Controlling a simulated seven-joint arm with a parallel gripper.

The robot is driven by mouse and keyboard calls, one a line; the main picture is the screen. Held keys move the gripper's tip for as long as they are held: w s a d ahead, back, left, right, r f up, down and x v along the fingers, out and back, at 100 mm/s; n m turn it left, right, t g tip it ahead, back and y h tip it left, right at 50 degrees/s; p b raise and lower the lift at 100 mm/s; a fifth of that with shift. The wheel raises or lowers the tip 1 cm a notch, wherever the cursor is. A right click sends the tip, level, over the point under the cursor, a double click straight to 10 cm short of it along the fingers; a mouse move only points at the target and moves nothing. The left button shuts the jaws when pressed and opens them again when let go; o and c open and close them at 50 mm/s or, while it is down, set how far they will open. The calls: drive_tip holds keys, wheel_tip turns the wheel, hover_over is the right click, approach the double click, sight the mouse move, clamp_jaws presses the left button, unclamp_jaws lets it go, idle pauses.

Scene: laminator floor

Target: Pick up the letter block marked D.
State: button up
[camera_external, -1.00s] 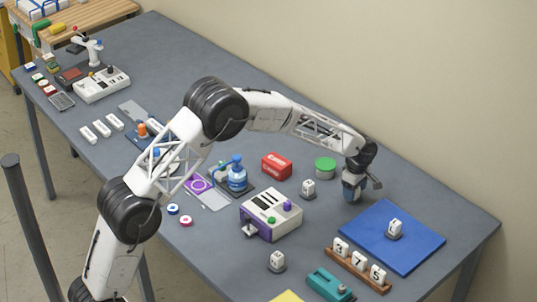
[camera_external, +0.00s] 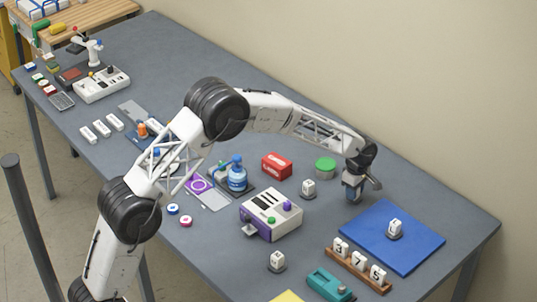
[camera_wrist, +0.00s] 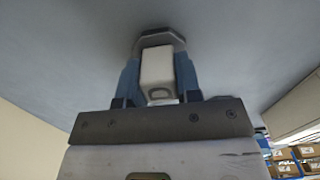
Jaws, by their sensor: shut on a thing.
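My gripper (camera_external: 353,194) is low over the grey table, just behind the blue mat. In the wrist view my gripper (camera_wrist: 158,78) has its two blue fingers shut on a white block (camera_wrist: 156,68), one on each side. The block's near face carries a small dark mark that looks like a D lying on its side. A dark grey base (camera_wrist: 158,40) shows at the block's far end, close to the table surface; I cannot tell whether it touches the table. In the external view the held block is mostly hidden by the fingers.
A white block (camera_external: 309,187) on a dark base, a green round lid (camera_external: 325,168) and a red box (camera_external: 276,166) stand left of my gripper. The blue mat (camera_external: 365,242) bears another white block (camera_external: 394,227). A wooden rack (camera_external: 345,273) holds blocks 3, 7, 5.

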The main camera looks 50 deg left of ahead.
clamp_jaws()
drive_tip(key=shift+r, duration=0.15)
drive_tip(key=shift+r, duration=0.75)
wheel_tip(320, 180, up, 2)
drive_tip(key=s, duration=0.5)
drive_tip(key=s+a+r, duration=0.1)
drive_tip(key=s, duration=1)
drive_tip(key=shift+a+r, duration=0.15)
drive_tip(key=shift+a, duration=0.1)
drive_tip(key=shift+w+a, duration=0.1)
